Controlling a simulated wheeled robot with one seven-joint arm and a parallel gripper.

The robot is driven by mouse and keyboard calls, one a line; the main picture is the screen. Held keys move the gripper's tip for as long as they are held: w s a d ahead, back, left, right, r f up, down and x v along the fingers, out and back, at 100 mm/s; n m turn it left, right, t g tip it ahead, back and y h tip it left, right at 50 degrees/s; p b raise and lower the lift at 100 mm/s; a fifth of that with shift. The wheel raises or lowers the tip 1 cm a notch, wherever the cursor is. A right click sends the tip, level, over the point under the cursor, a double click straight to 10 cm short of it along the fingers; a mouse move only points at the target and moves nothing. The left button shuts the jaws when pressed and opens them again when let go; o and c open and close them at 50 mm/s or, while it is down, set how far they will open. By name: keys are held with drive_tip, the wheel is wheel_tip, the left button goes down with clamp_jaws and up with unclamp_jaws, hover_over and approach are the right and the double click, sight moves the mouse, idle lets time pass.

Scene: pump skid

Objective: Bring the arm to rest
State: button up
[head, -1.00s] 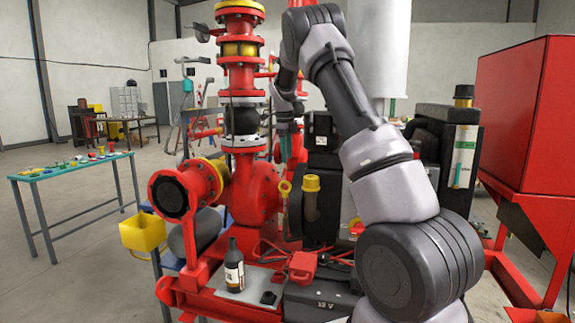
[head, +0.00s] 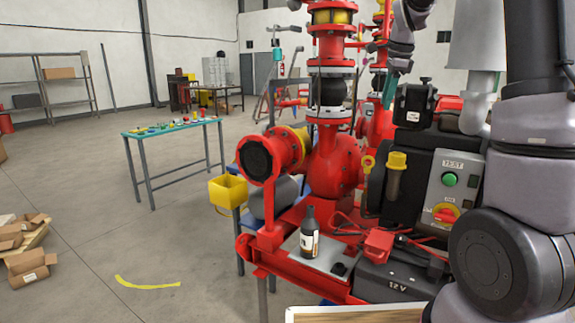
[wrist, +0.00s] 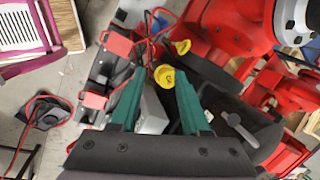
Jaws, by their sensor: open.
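My gripper (wrist: 161,75) shows in the wrist view with its two green fingers apart and nothing held between them. A yellow cap (wrist: 165,76) shows in the gap beyond the fingertips; I cannot tell how far below it is. In the head view my gripper (head: 389,88) hangs fingers down at the upper right, above the pump skid and left of the black engine block. My arm rises along the right edge of the head view, and its upper part runs out of the picture.
The red pump (head: 338,160) stands close ahead. A dark bottle (head: 309,236) stands on the skid's plate beside a 12 V battery (head: 398,280). A control box (head: 452,185) is at right. Left are a teal table (head: 172,128), cardboard boxes (head: 28,262) and open floor.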

drive_tip(key=s+a+r+n+t+y, duration=0.15)
drive_tip(key=s+n, duration=0.25)
drive_tip(key=s, duration=0.4)
drive_tip(key=s+a+r+n+t, duration=0.1)
drive_tip(key=s+r+n, duration=0.2)
drive_tip(key=s, duration=0.4)
drive_tip(key=s+a+f+n+t, duration=0.1)
drive_tip(key=s+a+f+n, duration=0.1)
drive_tip(key=s+n, duration=0.6)
drive_tip(key=s+f, duration=0.1)
drive_tip(key=s, duration=0.5)
drive_tip(key=shift+s+a+t, duration=0.35)
drive_tip(key=shift+s+a, duration=0.05)
